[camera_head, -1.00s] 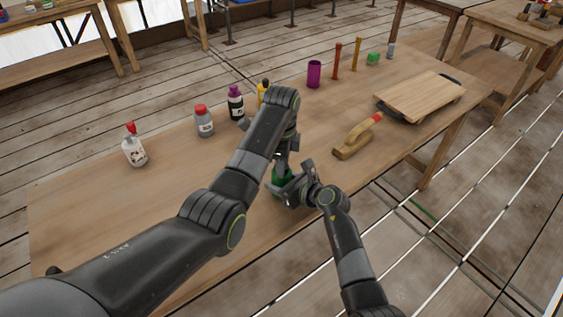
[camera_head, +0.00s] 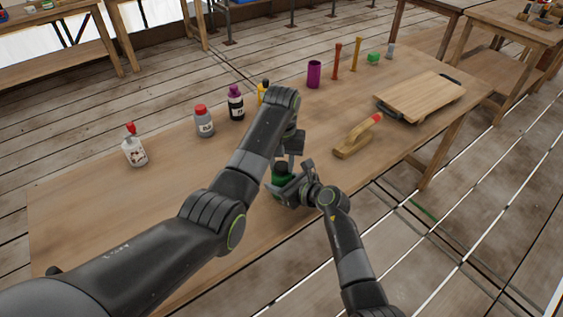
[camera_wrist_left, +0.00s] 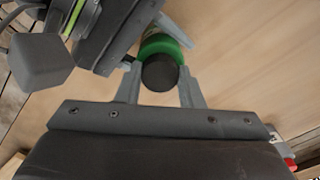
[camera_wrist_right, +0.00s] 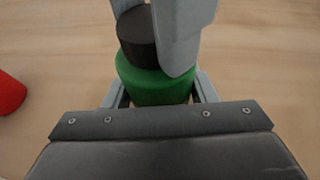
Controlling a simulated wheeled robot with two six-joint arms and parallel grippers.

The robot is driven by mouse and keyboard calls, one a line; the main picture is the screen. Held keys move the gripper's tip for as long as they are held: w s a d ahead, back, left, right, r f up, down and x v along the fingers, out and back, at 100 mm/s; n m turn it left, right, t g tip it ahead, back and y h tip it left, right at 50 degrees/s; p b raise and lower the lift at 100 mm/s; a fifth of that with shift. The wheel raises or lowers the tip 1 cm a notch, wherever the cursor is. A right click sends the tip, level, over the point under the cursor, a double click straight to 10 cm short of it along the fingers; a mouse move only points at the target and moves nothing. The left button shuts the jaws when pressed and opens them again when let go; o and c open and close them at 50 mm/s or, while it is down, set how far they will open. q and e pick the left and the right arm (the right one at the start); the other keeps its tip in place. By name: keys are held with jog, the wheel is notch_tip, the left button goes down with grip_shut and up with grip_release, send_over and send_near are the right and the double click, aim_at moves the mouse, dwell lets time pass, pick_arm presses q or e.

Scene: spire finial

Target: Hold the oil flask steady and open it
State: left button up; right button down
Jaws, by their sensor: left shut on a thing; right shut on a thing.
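The oil flask (camera_head: 281,181) is green with a black cap and stands upright near the table's front edge, partly hidden by my grippers. My right gripper (camera_head: 283,188) is shut around its green body from the front right. In the right wrist view the green shoulder (camera_wrist_right: 155,82) sits between its fingers. My left gripper (camera_head: 289,150) reaches down from above and is shut on the black cap (camera_wrist_left: 160,73). In the right wrist view the cap (camera_wrist_right: 136,38) still sits on the flask's top, with a left finger in front of its right side.
Several bottles stand along the left and back, including a white red-topped one (camera_head: 134,150) and a grey one (camera_head: 203,122). A purple cup (camera_head: 314,74) stands behind. A wooden tool (camera_head: 356,138) and a board (camera_head: 420,96) lie to the right.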

aim_at(282, 165)
pick_arm(q)
jog(key=shift+n, duration=0.4)
jog(key=shift+r, duration=0.15)
jog(key=shift+r, duration=0.95)
jog(key=shift+r, duration=2)
pick_arm(e)
jog(key=c, duration=0.5)
grip_release()
